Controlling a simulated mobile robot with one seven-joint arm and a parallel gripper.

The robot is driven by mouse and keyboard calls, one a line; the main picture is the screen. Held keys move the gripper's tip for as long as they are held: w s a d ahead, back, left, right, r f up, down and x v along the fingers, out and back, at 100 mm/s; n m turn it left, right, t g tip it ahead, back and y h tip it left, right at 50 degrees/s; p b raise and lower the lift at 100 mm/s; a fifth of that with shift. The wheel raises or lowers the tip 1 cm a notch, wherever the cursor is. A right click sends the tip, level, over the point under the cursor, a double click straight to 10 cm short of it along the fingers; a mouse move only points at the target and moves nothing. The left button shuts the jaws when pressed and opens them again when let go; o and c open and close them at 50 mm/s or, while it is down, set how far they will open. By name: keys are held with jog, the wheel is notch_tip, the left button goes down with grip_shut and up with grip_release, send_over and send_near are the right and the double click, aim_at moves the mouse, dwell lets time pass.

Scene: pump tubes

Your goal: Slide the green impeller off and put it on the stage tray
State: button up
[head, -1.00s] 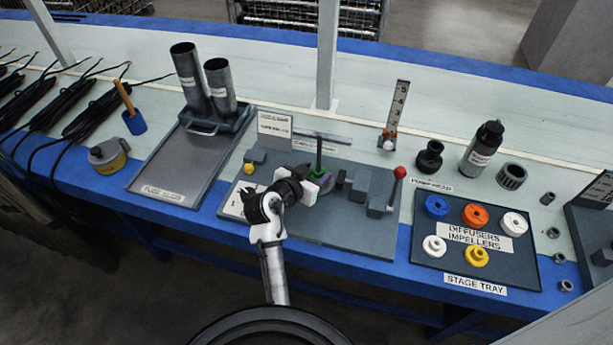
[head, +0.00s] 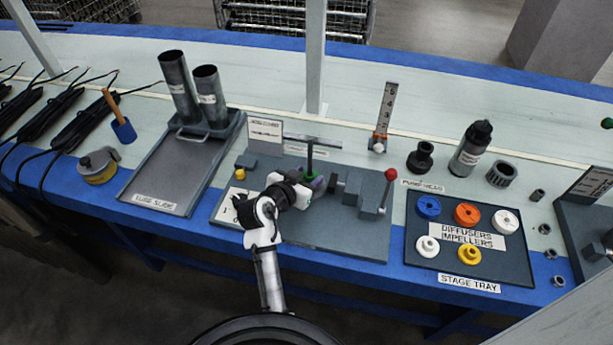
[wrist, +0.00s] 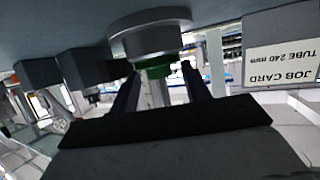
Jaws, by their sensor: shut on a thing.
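The green impeller (wrist: 158,70) shows in the wrist view as a green ring between my two fingers, just against a grey round part (wrist: 150,36). In the head view a little green (head: 309,176) shows at the work fixture (head: 335,235), at the foot of an upright with a crossbar. My gripper (head: 306,187) is shut on the impeller; it also shows in the wrist view (wrist: 160,78). My wrist hides most of the impeller in the head view. The stage tray (head: 515,266) lies at the right with blue, orange, white and yellow rings on it.
A red-knobbed lever (head: 388,185) and grey blocks stand right of my gripper. A scale post (head: 384,112) is behind. The tube slide (head: 155,178) with two tubes is at the left. The job card (wrist: 283,62) shows upside down in the wrist view.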

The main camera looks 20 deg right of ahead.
jog(key=shift+r+p, duration=0.5)
jog(key=shift+r, duration=0.2)
dwell(0.5)
notch_tip(320, 180, up, 17)
jog(key=p, duration=1.2)
jog(key=shift+f, duration=0.2)
dwell(1.3)
dwell(0.4)
